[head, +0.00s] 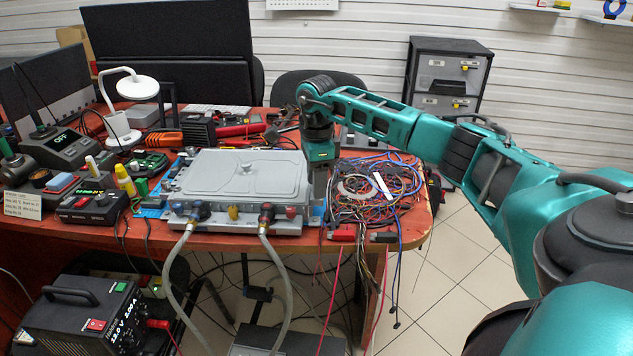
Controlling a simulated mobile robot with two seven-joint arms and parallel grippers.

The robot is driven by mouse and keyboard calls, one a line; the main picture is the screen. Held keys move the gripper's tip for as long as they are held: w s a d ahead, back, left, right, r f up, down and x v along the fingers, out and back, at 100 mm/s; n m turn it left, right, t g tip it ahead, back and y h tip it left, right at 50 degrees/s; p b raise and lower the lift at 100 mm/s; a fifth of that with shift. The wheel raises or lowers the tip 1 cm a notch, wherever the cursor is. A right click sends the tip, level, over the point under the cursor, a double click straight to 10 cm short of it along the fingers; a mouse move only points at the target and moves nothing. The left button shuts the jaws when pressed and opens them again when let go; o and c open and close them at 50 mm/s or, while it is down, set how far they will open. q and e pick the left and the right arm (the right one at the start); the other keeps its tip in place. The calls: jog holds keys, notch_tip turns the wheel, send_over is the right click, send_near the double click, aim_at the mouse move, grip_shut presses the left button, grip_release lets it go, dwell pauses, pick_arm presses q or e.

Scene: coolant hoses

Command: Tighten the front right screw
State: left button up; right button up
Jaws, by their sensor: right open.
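A flat grey unit with a lid (228,178) lies on the red-brown table. Its front face carries a blue-marked hose coupling (199,212) on the left and a dark and red hose coupling (266,213) on the right, each with a grey hose hanging down. The front right screw is too small to make out, and the gripper partly covers that side. My right gripper (319,194) points down at the unit's right edge, near its front right corner. It is open, with nothing visible between its fingers; whether it touches the unit cannot be told. My left gripper is out of view.
A tangle of coloured wires (375,190) lies right of the unit, some hanging over the table's front edge. Tools and instruments crowd the left side, with a white lamp (137,88) behind. A black power supply (85,315) stands low at the front left.

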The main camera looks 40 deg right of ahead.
jog(key=shift+f, duration=0.1)
jog(key=shift+c, duration=0.4)
grip_shut()
